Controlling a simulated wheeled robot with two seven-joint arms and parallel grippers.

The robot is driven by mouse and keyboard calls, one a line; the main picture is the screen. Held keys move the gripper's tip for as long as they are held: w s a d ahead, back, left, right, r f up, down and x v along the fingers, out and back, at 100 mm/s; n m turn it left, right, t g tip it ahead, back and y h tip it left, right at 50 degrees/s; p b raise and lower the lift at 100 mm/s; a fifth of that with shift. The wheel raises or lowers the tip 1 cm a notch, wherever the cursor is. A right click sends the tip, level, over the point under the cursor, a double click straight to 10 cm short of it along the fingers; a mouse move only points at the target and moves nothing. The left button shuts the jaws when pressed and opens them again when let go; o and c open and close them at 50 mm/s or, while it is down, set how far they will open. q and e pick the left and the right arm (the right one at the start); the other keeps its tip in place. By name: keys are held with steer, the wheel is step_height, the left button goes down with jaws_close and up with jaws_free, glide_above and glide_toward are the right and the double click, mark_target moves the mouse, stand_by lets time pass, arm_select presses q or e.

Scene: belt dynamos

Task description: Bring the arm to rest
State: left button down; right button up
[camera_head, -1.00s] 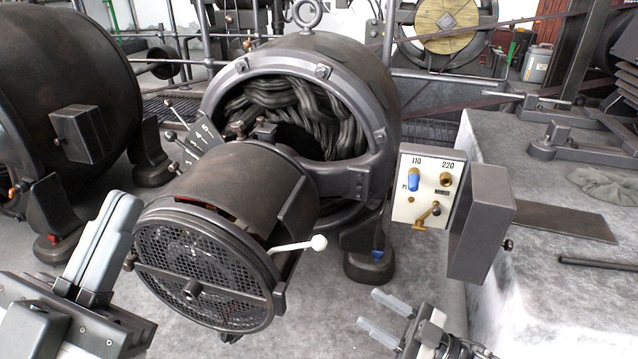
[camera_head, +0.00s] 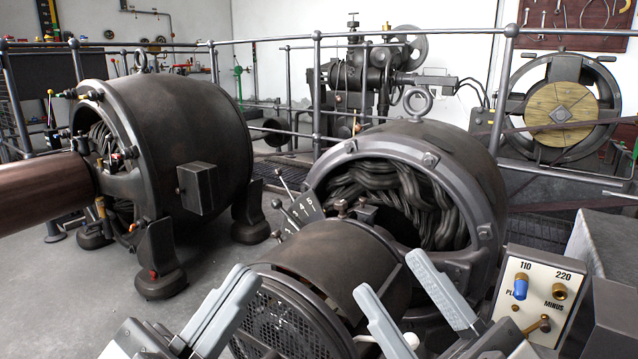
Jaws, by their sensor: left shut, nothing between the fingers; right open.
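My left gripper (camera_head: 238,280) is shut and empty, its grey fingers pointing up and right at the bottom of the view. It overlaps the left edge of the front dynamo's mesh end cover (camera_head: 290,318) in the picture. My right gripper (camera_head: 389,274) is open and empty, its two grey fingers spread and pointing up and left. It shows in front of the right side of the front dynamo (camera_head: 440,150), hiding part of its lower body. Whether either gripper touches the dynamo cannot be told. The rest of both arms is mostly out of view.
A control panel (camera_head: 537,295) with a blue plug stands right of my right gripper. A second dynamo (camera_head: 185,130) stands at the left with a brown cylinder (camera_head: 40,192) beside it. Railings (camera_head: 318,85) run behind. Grey floor (camera_head: 215,270) lies clear between the dynamos.

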arm_select(q)
steer(key=w+a+r+n+g+y+p, duration=0.25)
steer(key=w+n+y+p, duration=0.4)
steer(key=p, duration=1.45)
arm_select(e)
steer(key=w+d+r+m+g+h, duration=0.25)
steer(key=w+m+h, duration=0.25)
steer(key=m+h, duration=0.3)
arm_select(q)
steer(key=s+a+f+n+g+y+p, duration=0.3)
steer(key=s+g+y+p, duration=0.3)
steer(key=p, duration=0.9)
steer(key=s+a, duration=0.1)
steer(key=s, duration=0.2)
steer(key=shift+s+f+y, duration=0.3)
steer(key=shift+f+y, duration=0.05)
arm_select(e)
steer(key=s+d+f+m+g+h, duration=0.1)
steer(key=s+d+f+g+h, duration=0.2)
steer(key=s, duration=0.5)
steer(key=d+g+h, duration=0.1)
steer(key=g+h, duration=0.1)
steer(key=g, duration=0.1)
steer(key=shift+f, duration=0.4)
